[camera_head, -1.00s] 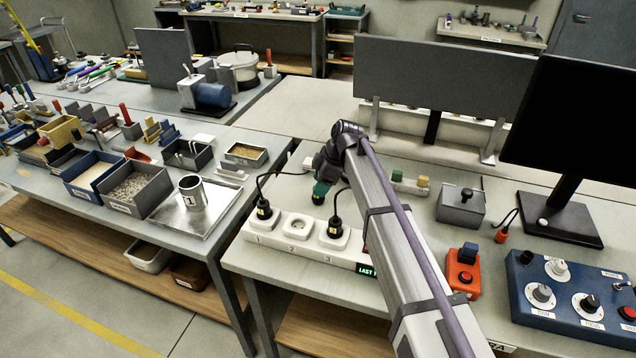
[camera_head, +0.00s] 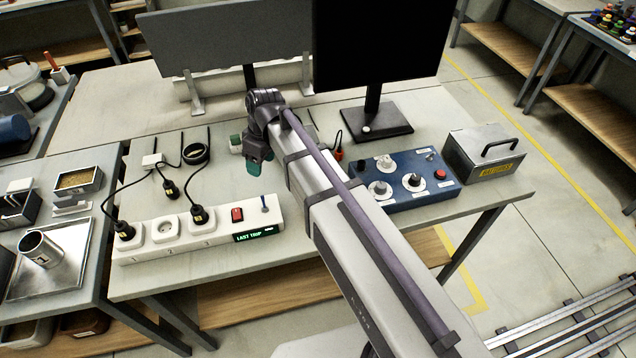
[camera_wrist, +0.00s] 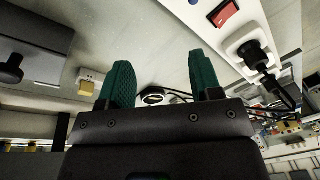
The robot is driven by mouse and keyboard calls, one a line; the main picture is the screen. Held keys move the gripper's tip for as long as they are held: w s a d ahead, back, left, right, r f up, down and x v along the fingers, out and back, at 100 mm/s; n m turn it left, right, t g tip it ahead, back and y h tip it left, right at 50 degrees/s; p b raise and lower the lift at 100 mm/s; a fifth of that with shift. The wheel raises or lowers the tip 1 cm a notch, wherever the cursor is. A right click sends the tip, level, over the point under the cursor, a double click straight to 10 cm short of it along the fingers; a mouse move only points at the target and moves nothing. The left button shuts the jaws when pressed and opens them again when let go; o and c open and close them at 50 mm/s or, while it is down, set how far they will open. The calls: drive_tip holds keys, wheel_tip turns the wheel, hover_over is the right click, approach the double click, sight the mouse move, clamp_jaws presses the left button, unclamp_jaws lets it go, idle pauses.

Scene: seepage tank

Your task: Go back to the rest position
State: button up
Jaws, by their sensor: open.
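My arm crosses the head view from the lower right and hides part of the bench. The power strip holds black plugs with cords, a red rocker switch (camera_head: 237,214) and a lit display. The red switch also shows at the top of the wrist view (camera_wrist: 224,12).
A blue control box (camera_head: 408,182) with knobs and a metal case (camera_head: 487,160) stand on the right. A black monitor (camera_head: 375,45) and a grey panel (camera_head: 230,38) stand at the back. Loose black cable (camera_head: 195,153) lies behind the strip. The left bench holds a metal tray (camera_head: 50,262).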

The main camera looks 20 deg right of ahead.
drive_tip(key=s+d+m+h, duration=0.2)
drive_tip(key=s+d+m, duration=0.8)
drive_tip(key=s+d, duration=0.4)
drive_tip(key=shift+d+f, duration=0.15)
drive_tip(key=shift+d, duration=0.05)
